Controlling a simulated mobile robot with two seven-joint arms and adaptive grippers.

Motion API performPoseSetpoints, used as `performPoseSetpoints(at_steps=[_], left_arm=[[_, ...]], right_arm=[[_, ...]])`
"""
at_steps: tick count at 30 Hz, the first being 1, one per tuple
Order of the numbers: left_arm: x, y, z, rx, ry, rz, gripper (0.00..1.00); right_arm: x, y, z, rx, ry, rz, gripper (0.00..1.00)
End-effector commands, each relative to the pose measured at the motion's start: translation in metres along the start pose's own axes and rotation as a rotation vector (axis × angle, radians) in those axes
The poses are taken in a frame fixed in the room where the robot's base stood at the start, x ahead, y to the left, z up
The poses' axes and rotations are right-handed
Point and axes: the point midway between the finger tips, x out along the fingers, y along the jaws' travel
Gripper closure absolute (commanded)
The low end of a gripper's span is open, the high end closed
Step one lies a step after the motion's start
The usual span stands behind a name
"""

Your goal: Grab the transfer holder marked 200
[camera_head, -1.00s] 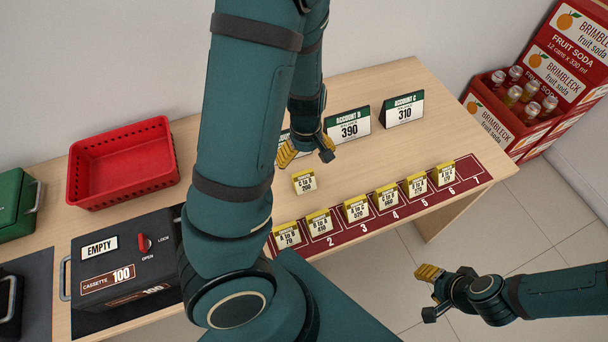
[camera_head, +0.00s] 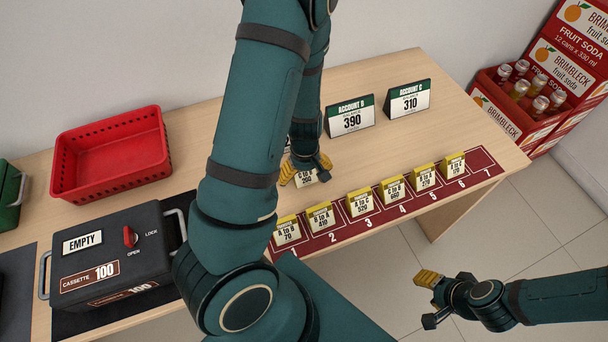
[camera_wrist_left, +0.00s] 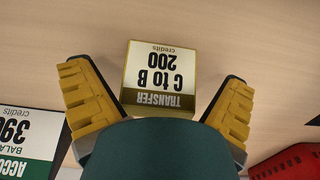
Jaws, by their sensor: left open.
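The transfer holder marked 200 (camera_head: 306,179) is a small cream card block with a yellow top band, standing on the wooden counter behind the red numbered strip. The left wrist view shows it upside down as "C to B 200" (camera_wrist_left: 160,75). My left gripper (camera_head: 306,171) is open right at it and partly covers it in the head view. In the left wrist view the holder stands between and slightly beyond the yellow fingers (camera_wrist_left: 160,105), with visible gaps on both sides. My right gripper (camera_head: 430,298) is open and empty, out over the floor in front of the counter.
Several similar transfer holders (camera_head: 361,203) stand along the red numbered strip (camera_head: 408,221). Account signs (camera_head: 350,116) stand behind, one mostly hidden by my left arm. A red basket (camera_head: 112,190) and a black cassette (camera_head: 110,265) lie left. Bare counter lies right of the holder.

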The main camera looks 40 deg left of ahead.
Motion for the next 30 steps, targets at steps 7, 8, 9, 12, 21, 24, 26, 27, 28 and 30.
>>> performPoseSetpoints(at_steps=[7,8,9,12,21,24,26,27,28,30], left_arm=[[0.001,0.0,0.0,0.0,0.001,0.001,0.07],[0.001,0.0,0.0,0.0,0.001,0.001,0.18],[0.001,0.0,0.0,0.0,0.001,0.001,0.32],[0.001,0.0,0.0,0.0,0.001,0.001,0.64],[0.001,0.0,0.0,0.0,0.0,0.001,0.68],[-0.001,0.0,0.0,0.001,0.0,0.001,0.68],[-0.005,0.001,0.0,0.001,0.0,0.001,0.68],[-0.01,0.001,0.001,0.002,0.0,0.001,0.68],[-0.015,0.001,0.001,0.003,0.001,0.002,0.68],[-0.028,0.001,0.0,0.002,0.002,0.003,0.68]], right_arm=[[0.0,0.0,-0.001,0.0,0.001,0.0,0.53],[0.0,0.0,-0.001,0.0,0.001,0.0,0.53],[0.0,0.0,-0.001,0.0,0.001,0.0,0.53],[0.0,0.0,-0.001,0.0,0.001,0.0,0.53],[0.0,0.0,-0.001,0.0,0.001,0.0,0.53],[-0.001,0.0,-0.001,0.0,0.001,0.0,0.53],[-0.003,-0.001,0.0,0.0,0.0,0.0,0.53],[-0.006,-0.002,0.0,0.0,-0.001,0.0,0.53],[-0.008,-0.003,0.0,0.001,-0.002,0.0,0.53],[-0.014,-0.005,0.0,0.001,-0.004,0.0,0.53]])
